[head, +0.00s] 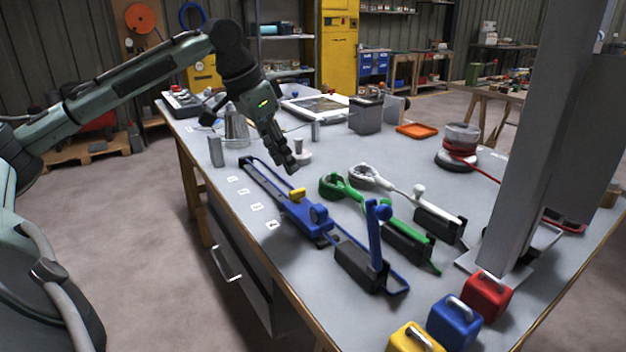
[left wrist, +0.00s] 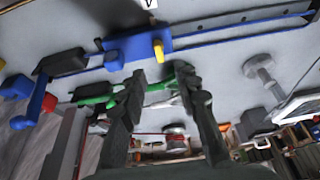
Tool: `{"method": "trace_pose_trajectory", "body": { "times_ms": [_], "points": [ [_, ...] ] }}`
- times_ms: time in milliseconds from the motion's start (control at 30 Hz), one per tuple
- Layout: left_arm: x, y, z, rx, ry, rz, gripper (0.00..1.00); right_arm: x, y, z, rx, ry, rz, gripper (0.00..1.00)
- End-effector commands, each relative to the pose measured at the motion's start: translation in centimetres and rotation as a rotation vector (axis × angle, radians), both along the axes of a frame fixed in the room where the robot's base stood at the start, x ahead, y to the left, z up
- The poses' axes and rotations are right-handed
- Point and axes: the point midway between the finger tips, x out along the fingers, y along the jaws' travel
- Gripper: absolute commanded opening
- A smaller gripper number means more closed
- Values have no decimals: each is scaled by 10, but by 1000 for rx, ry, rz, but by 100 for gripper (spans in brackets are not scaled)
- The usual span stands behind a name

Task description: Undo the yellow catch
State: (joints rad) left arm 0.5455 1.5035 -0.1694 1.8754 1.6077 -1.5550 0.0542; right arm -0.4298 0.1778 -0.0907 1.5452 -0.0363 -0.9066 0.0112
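The yellow catch (head: 298,194) sits on the blue slotted fixture (head: 262,180) lying along the bench's left edge. In the left wrist view the yellow catch (left wrist: 158,50) stands out from a blue block, just beyond the fingertips. My left gripper (head: 290,167) is above the bench, beyond the catch and apart from it. In the left wrist view my left gripper (left wrist: 161,75) has its two fingers spread with nothing between them. My right gripper is not in view.
Green (head: 385,212) and white (head: 410,195) handled tools lie right of the blue fixture. A blue lever (head: 377,235) stands upright nearer the front. Red (head: 488,293), blue (head: 454,322) and yellow (head: 412,340) padlock-like blocks sit at the front. A grey post (head: 535,150) rises at the right.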

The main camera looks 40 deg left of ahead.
Motion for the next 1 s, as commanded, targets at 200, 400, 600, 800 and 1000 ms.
{"method": "trace_pose_trajectory", "body": {
  "times_ms": [200, 400, 600, 800, 1000],
  "points": [
    [10, -4, -28, -2, 4, -1, 31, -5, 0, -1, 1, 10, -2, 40],
    [22, -7, -56, -2, 3, 0, 31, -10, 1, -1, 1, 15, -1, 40],
    [27, -8, -69, -1, 1, 0, 31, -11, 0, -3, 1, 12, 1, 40],
    [28, -8, -71, -1, 1, 0, 31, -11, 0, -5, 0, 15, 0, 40],
    [28, -8, -70, 0, 1, 0, 14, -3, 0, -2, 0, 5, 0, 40]
  ]
}}
